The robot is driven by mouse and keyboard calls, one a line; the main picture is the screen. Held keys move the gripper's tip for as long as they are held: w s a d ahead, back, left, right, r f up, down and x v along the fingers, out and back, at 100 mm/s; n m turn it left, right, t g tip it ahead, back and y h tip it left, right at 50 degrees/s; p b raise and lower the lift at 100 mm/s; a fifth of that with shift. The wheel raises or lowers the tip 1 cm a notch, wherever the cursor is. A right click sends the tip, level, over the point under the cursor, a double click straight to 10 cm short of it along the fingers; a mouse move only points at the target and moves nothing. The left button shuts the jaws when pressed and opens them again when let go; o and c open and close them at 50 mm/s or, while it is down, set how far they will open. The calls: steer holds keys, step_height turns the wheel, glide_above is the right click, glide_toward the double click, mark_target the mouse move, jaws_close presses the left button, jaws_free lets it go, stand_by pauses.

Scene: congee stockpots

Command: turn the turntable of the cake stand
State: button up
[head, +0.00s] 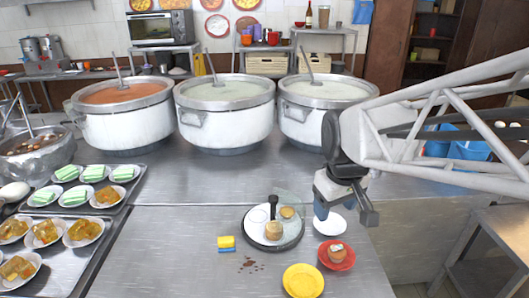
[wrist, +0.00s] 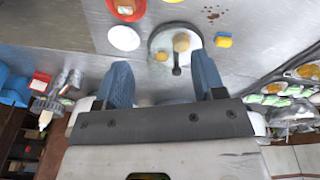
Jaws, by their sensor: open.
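The cake stand (head: 262,241) stands on the steel table, a low round turntable with a pale top and dark rim. Small round cakes (head: 274,230) sit on it, and a black upright handle (head: 273,203) rises at its far side. A clear part, perhaps glass, shows at its right. My gripper (head: 345,207) is above the table, to the right of the stand and apart from it. In the wrist view, the stand (wrist: 157,40) lies beyond my open blue fingers (wrist: 162,68), with nothing held between them.
Near the stand are a white plate (head: 329,224), a red plate (head: 337,266) with a small cake, a yellow plate (head: 303,281) and a yellow-blue sponge (head: 226,243). Large stockpots (head: 225,112) stand behind. Trays of dishes (head: 37,262) fill the left.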

steer(key=w+a+f+n+g, duration=0.1)
steer(key=w+a+f+n, duration=0.15)
steer(key=w, duration=0.45)
steer(key=w+a+f+n, duration=0.1)
steer(key=w+a+n, duration=0.15)
steer(key=w, duration=0.55)
steer(key=n, duration=0.6)
glide_above(273, 197)
steer(key=shift+g, duration=0.4)
step_height(273, 197, down, 8)
steer(key=shift+s+d+f, duration=0.1)
steer(key=shift+d+f, duration=0.05)
steer(key=shift+f, duration=0.2)
steer(key=shift+f, duration=0.1)
steer(key=shift+f, duration=3.8)
jaws_close()
